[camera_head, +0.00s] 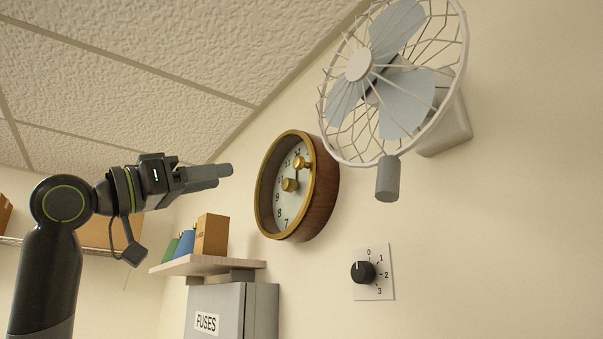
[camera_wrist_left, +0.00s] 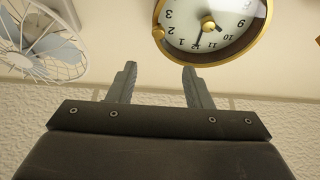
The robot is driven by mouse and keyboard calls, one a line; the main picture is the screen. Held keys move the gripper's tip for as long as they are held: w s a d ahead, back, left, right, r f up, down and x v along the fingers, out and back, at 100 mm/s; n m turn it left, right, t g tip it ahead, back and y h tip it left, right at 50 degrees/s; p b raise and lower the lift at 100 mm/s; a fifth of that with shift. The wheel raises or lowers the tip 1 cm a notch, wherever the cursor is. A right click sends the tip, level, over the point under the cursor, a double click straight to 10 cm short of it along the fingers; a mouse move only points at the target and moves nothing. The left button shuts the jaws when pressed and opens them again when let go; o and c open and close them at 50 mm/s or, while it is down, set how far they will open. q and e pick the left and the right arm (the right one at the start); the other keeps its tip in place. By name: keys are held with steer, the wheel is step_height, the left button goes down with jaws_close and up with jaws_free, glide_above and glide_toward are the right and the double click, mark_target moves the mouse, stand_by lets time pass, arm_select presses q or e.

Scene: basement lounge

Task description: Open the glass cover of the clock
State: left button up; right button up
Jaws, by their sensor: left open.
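The round wall clock (camera_head: 322,195) has a brown wooden case, a brass rim and a white numbered face. Its glass cover looks closed against the face. A brass knob (camera_head: 302,163) sits at the rim's right side, and a brass hub is at the middle. In the left wrist view the clock (camera_wrist_left: 235,45) appears upside down, with the knob (camera_wrist_left: 158,32) at its left edge. My left gripper (camera_head: 226,171) is to the left of the clock, apart from it. Its two fingers (camera_wrist_left: 158,75) are spread and empty. My right gripper is out of view.
A caged fan (camera_head: 358,64) juts from the wall right of and above the clock. A dial (camera_head: 362,272) is below right. A shelf (camera_head: 205,265) with books stands above a grey fuse box (camera_head: 262,312), below left. The air between gripper and clock looks clear.

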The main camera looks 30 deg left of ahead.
mark_target(296, 162)
arm_select(q)
steer(key=p+x, duration=0.8)
steer(key=x, duration=0.8)
steer(key=shift+w+d+r, duration=0.25)
steer(key=shift+d+r, duration=0.05)
steer(key=shift+d, duration=0.05)
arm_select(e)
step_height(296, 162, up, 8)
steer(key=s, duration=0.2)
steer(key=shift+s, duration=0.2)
arm_select(q)
steer(key=shift+c, duration=0.2)
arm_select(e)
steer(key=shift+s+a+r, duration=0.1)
arm_select(q)
jaws_close()
